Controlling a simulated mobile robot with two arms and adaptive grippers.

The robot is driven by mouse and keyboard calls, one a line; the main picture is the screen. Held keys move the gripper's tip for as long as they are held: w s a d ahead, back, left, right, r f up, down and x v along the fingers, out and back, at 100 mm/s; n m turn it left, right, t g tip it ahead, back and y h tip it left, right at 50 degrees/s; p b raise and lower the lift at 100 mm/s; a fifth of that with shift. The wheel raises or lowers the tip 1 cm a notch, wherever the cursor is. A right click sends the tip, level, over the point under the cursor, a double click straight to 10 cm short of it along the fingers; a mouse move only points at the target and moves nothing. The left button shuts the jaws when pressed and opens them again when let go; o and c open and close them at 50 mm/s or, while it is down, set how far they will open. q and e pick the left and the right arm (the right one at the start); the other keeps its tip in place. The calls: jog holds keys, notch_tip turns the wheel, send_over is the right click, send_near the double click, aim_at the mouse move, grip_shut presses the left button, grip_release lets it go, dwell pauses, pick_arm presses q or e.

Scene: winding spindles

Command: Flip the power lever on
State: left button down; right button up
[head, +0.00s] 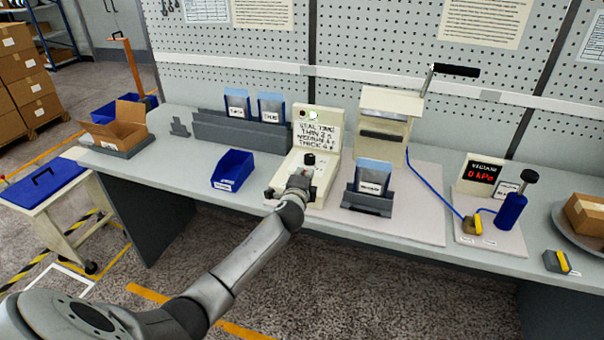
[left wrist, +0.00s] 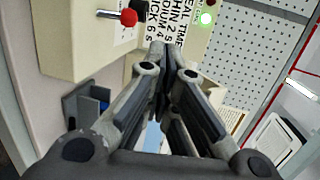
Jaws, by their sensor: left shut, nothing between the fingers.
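A cream sealing machine (head: 325,180) stands on the bench with a seal-time label on its upright panel. A small green light (head: 313,115) glows at the top of that panel; it also shows in the left wrist view (left wrist: 206,18). In the left wrist view a small metal lever with a red tip (left wrist: 128,16) sticks out from the machine's body, beside a black knob at the top edge. My left gripper (head: 299,181) is at the front of the machine, its fingers together and empty (left wrist: 163,52). It largely hides the lever in the head view. My right gripper is out of view.
A blue bin (head: 233,169) stands left of the machine. A pouch holder (head: 367,199) and a press with a black-handled lever (head: 389,113) stand to the right. Farther right are a vacuum display (head: 480,174) reading 0 kPa and a blue pump (head: 511,210).

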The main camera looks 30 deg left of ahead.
pick_arm(q)
jog(key=s+d+r, duration=0.1)
jog(key=s+r, duration=0.3)
jog(key=shift+s+d, duration=0.2)
jog(key=shift+d, duration=0.1)
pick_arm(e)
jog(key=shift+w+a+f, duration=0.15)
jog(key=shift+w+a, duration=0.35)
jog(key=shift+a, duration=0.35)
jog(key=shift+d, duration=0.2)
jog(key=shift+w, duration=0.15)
